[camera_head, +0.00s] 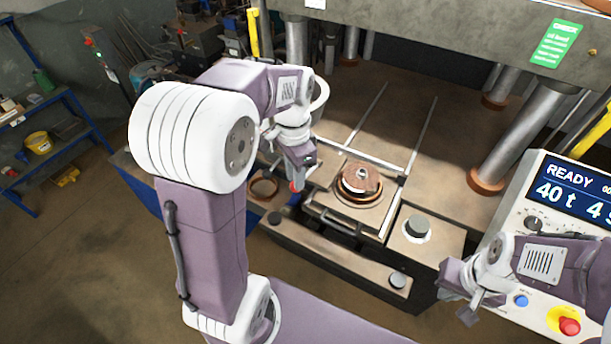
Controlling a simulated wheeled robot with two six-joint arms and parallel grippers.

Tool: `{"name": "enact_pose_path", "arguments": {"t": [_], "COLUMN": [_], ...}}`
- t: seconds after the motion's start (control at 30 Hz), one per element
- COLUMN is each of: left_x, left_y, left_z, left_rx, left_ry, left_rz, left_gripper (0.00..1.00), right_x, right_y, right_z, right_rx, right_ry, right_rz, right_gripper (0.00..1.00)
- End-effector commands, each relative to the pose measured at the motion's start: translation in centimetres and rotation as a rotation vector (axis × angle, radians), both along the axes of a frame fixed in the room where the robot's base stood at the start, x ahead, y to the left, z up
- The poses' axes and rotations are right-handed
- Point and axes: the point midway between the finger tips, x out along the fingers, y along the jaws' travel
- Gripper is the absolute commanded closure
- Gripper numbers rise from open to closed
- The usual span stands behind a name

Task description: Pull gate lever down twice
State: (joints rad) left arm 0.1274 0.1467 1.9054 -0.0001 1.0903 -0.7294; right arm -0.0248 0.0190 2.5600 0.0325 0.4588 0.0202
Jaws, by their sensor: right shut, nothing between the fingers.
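My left gripper (297,178) points down beside the copper-coloured ring stack, left of the press fixture. A small red piece (295,187) shows right at its fingertips. It may be the knob of the gate lever, but the rest of any lever is hidden behind my arm and gripper. I cannot tell whether the fingers are closed on it. My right gripper (469,314) is shut and empty, in front of the control panel's left edge.
The control panel (575,190) reads READY and has a blue button (521,301) and a red stop button (569,326). Press columns (530,125) stand behind.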

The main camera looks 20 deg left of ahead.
Motion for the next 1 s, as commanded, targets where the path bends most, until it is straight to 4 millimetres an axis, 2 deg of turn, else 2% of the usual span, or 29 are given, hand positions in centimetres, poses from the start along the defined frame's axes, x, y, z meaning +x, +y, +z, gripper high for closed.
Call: {"name": "enact_pose_path", "arguments": {"t": [1.0], "left_x": [0.0], "left_y": [0.0], "left_z": [-6.4], "left_rx": [0.002], "left_ry": [-0.001], "left_rz": [0.000], "left_gripper": [0.78], "right_x": [0.0], "right_y": [0.0], "right_z": [-4.7], "right_rx": [0.000], "right_ry": [0.000], "right_rz": [0.000], "right_gripper": [1.00]}}
